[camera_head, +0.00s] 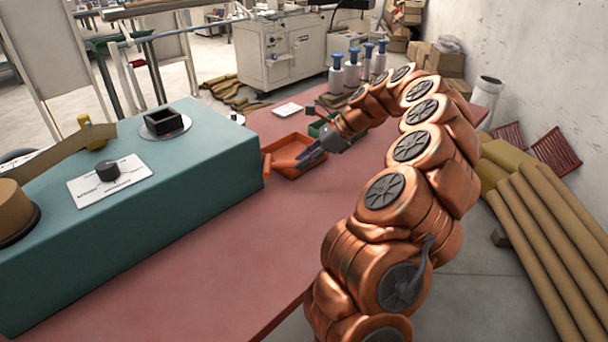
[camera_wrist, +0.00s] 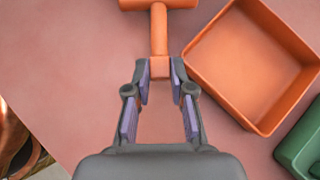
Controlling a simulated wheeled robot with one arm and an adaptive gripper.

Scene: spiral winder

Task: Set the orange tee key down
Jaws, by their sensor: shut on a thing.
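The orange tee key (camera_wrist: 158,32) shows in the wrist view, its stem running up from between my fingertips to a crossbar cut off by the top edge. My gripper (camera_wrist: 161,72) is shut on the lower end of the stem. In the head view my gripper (camera_head: 312,156) is low over the red table, by the orange tray. Whether the key touches the table is not clear.
An orange tray (camera_wrist: 250,68) lies just right of the key, with a green tray (camera_wrist: 303,143) beyond it. The teal machine housing (camera_head: 200,165) stands left of my gripper. White bottles with blue tops (camera_head: 352,70) stand at the back. The red table (camera_head: 225,290) is clear in front.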

